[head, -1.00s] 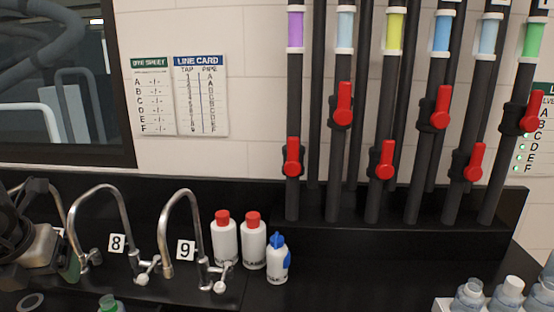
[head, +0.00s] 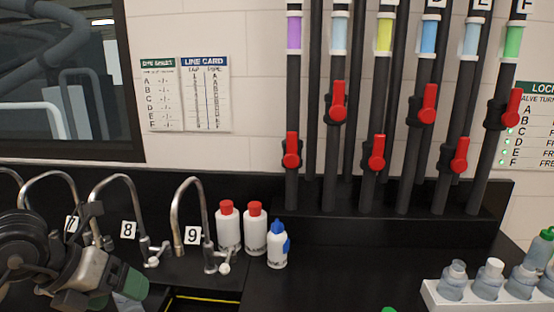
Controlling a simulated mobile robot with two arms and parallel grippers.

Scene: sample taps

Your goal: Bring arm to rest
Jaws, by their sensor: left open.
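My left gripper (head: 125,284) is at the lower left of the head view, in front of the taps and above the dark counter. It is open. A pale, partly hidden object (head: 128,303) shows just below its tip; I cannot tell whether they touch. The tap labelled 8 (head: 118,190) stands right behind it, and the tap labelled 9 (head: 187,195) stands to its right. My right gripper is not in view.
Two white bottles with red caps (head: 228,230) and a blue-capped bottle (head: 277,248) stand right of tap 9. Pipes with red valve handles (head: 376,153) rise behind. A white rack (head: 475,300) of bottles is at lower right. The counter's middle (head: 340,275) is clear.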

